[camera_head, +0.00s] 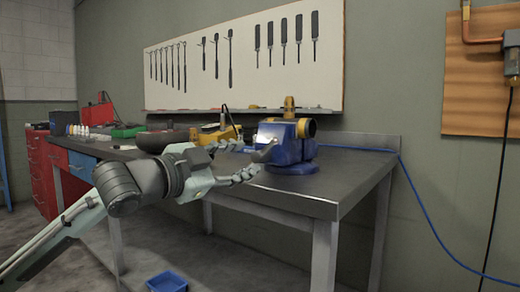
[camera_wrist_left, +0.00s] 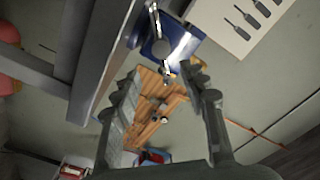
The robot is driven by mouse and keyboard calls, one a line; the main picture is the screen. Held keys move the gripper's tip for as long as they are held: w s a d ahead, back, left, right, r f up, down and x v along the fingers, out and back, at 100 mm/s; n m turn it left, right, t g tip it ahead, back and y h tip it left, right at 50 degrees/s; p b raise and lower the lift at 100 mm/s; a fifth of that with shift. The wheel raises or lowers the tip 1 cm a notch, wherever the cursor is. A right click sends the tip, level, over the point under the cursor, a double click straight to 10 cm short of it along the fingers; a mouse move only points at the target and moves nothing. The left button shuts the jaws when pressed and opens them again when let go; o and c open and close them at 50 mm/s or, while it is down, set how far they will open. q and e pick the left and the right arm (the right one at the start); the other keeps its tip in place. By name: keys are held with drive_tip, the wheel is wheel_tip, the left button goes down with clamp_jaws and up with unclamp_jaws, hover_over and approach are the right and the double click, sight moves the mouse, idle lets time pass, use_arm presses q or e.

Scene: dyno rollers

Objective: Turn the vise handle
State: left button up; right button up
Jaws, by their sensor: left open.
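A blue vise (camera_head: 290,147) with a yellow-brown cylindrical part stands on the workbench (camera_head: 290,192), near its right end. In the head view a grey handle part (camera_head: 266,151) shows at the vise's left side. The left wrist view shows the blue vise (camera_wrist_left: 183,42) at the top, with a thin metal handle bar (camera_wrist_left: 157,22) on its near side. My left gripper (camera_head: 248,157) is open just left of the vise, its fingers pointing toward the handle. In the wrist view the open fingertips (camera_wrist_left: 162,72) are close to the handle's lower end; I cannot tell whether they touch.
A yellow tool (camera_head: 214,134) and a dark rounded object (camera_head: 160,140) lie on the bench left of the vise. A blue hose (camera_head: 430,232) runs off the right side. A tool board (camera_head: 245,60) hangs behind. A blue bin (camera_head: 167,281) sits on the floor.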

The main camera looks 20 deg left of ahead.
sight(259, 154)
use_arm(q)
drive_tip(key=x, duration=0.7)
drive_tip(key=shift+w+a, duration=0.15)
drive_tip(key=shift+w, duration=0.3)
clamp_jaws()
